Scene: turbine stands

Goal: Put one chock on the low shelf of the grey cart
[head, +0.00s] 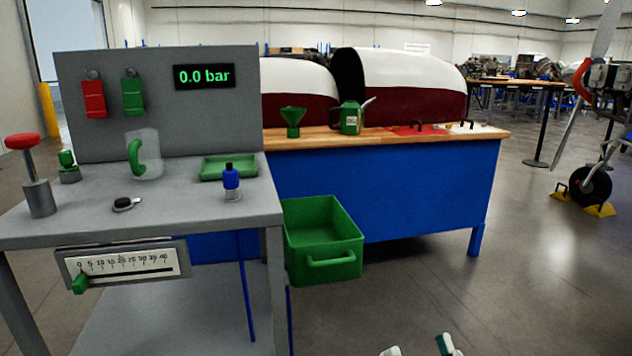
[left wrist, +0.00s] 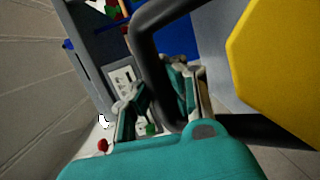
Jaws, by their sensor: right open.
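The grey cart (head: 232,213) stands at left in the head view. Its low shelf (head: 180,312) is a flat grey board near the floor, with clear surface in sight. In the left wrist view a yellow chock (left wrist: 278,75) fills the right side, with a thick black loop handle (left wrist: 148,60). My left gripper (left wrist: 160,98) has its fingers on either side of this handle and looks shut on it. The left gripper is out of the head view. My right gripper (head: 418,348) shows only its fingertips at the bottom edge of the head view, apart and empty.
A green bin (head: 322,240) is beside the cart, in front of the blue workbench (head: 385,190). Yellow chocks (head: 600,210) sit at a black wheel (head: 592,186) at far right. A gauge (head: 125,262) hangs under the cart's top. Floor at right centre is clear.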

